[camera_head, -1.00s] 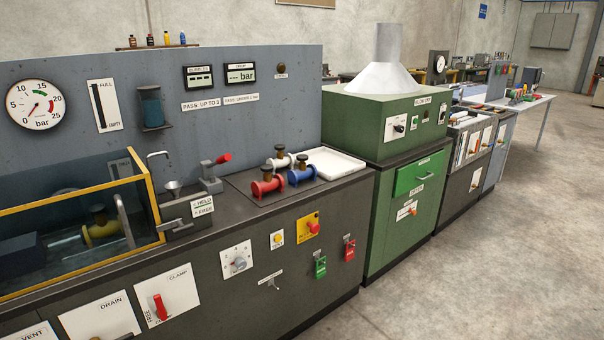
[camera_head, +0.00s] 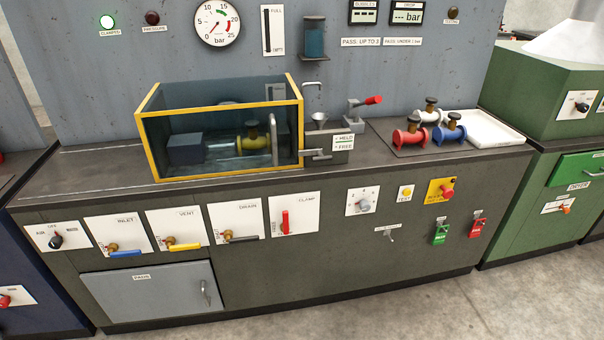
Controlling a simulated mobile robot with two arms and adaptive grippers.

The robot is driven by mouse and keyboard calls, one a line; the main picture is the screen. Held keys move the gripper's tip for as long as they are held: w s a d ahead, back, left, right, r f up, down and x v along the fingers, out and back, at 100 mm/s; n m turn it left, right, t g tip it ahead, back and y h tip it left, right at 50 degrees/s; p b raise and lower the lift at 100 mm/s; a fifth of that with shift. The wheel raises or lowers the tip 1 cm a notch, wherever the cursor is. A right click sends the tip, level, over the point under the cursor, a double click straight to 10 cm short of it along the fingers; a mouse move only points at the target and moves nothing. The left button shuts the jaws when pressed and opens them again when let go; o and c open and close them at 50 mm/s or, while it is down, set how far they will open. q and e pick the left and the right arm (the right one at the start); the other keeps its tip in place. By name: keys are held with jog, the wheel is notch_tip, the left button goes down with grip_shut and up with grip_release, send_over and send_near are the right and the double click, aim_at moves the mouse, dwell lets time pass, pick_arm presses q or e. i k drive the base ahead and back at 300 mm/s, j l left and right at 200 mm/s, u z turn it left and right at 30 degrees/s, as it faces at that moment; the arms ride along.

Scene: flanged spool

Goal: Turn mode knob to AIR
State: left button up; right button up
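The mode knob (camera_head: 56,241) is a small black knob on a white plate at the far left of the bench's front panel. Its plate carries the labels AIR at the left, OFF at the top and a third label at the right, too small to read surely. The knob's pointer is too small to tell which label it points at. Neither of my grippers is in view, and nothing covers the knob.
Right of the knob are the INLET valve (camera_head: 126,250), VENT valve (camera_head: 184,246), DRAIN valve (camera_head: 242,237) and red CLAMP lever (camera_head: 285,222). A yellow-framed tank (camera_head: 150,150) stands on the bench above. A grey door (camera_head: 150,292) lies below. Floor in front is clear.

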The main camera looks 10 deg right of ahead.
aim_at(55, 243)
jog(key=u, duration=1.25)
jog(key=i, duration=0.7)
